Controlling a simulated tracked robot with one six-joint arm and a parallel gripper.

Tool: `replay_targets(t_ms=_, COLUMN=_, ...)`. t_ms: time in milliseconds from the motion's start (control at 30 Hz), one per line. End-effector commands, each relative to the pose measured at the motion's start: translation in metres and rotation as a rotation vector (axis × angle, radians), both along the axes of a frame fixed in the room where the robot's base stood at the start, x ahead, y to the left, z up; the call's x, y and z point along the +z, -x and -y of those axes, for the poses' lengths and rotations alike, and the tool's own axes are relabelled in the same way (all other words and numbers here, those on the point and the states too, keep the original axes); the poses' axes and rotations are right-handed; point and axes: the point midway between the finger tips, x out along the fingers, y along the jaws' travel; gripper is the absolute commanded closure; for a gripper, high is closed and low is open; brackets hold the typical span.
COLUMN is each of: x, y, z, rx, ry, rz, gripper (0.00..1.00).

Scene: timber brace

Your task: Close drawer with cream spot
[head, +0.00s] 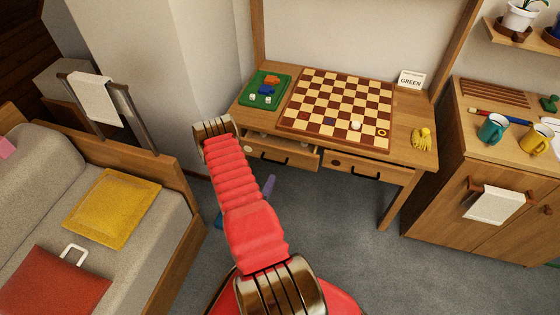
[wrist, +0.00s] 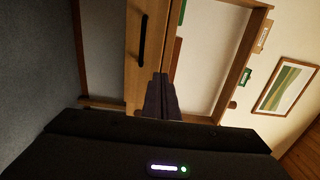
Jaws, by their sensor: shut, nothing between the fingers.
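The desk's left drawer (head: 290,159) stands partly pulled out, with a gap showing behind its front. A small pale spot seems to show near the left end of its front, partly beside my arm. In the wrist view, a wooden drawer front with a dark handle (wrist: 142,38) fills the upper middle; no spot shows there. My gripper (wrist: 160,78) is shut and empty, its fingertips at the edge of that front; I cannot tell if they touch. My arm hides part of the area left of the desk.
A chessboard (head: 340,105) and a green tray (head: 264,91) with small pieces lie on the desk. A bed with a yellow cushion (head: 112,207) stands on the left. A cabinet with mugs (head: 494,128) stands on the right.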

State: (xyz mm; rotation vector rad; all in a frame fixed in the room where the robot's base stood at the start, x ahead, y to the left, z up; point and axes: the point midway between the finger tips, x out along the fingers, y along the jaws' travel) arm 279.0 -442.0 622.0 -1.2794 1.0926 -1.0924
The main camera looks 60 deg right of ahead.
Motion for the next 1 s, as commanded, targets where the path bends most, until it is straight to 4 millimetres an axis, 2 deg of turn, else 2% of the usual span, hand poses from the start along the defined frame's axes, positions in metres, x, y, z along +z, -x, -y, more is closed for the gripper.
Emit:
replay_targets(t_ms=267, x=0.000, y=-0.002, z=0.021, rx=-0.003, ry=0.000, rz=0.002, gripper=1.00)
replay_targets(t_ms=800, x=0.001, y=-0.015, z=0.103, rx=-0.003, ry=0.002, rz=0.001, gripper=1.00)
replay_targets(t_ms=1000, x=0.000, y=-0.020, z=0.128, rx=-0.002, ry=0.001, rz=0.000, gripper=1.00)
